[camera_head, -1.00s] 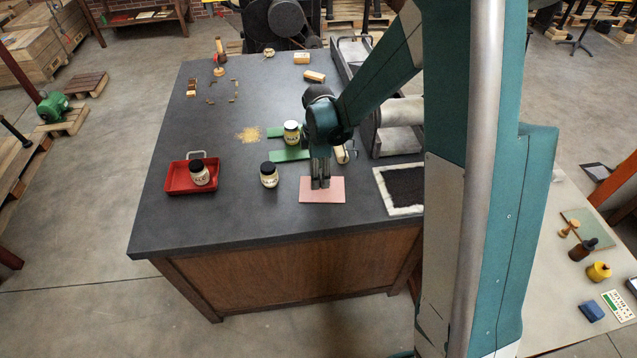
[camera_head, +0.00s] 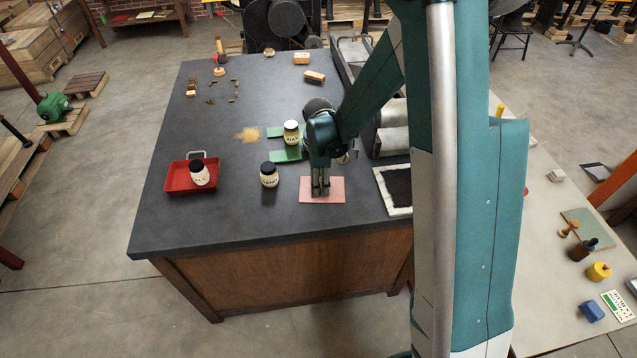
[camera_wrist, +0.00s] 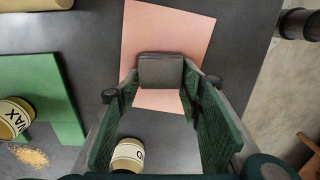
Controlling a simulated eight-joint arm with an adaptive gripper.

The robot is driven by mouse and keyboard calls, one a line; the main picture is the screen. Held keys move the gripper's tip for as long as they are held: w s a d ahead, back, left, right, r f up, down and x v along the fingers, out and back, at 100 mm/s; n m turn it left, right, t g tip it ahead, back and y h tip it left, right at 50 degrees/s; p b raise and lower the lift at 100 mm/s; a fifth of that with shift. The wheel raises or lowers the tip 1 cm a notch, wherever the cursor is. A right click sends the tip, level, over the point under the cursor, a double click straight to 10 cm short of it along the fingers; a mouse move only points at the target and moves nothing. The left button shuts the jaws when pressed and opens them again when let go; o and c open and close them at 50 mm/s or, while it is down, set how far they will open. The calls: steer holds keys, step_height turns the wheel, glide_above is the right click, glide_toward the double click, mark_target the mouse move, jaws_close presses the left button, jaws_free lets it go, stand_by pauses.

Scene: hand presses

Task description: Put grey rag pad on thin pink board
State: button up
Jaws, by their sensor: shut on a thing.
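The thin pink board (camera_head: 337,186) lies flat near the front edge of the dark bench. My gripper (camera_head: 320,193) points down over the board's left-middle part. In the wrist view, the grey rag pad (camera_wrist: 161,71) sits between the fingertips of my gripper (camera_wrist: 162,84), which is shut on it. The pad overlaps the pink board (camera_wrist: 168,30) in that view, with pink showing on both sides of it. I cannot tell whether the pad touches the board. In the head view the pad is hard to tell apart from the fingers.
A black-lidded jar (camera_head: 269,175) stands left of the board. Another jar (camera_head: 291,132) is by a green board (camera_head: 287,154) behind it. A white-rimmed dark tray (camera_head: 398,190) lies to the right.

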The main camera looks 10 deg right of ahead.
steer(key=shift+f, duration=0.15)
steer(key=o, duration=0.8)
steer(key=shift+o, duration=0.2)
steer(key=shift+r, duration=0.25)
step_height(320, 180, up, 12)
stand_by(0.4)
stand_by(0.6)
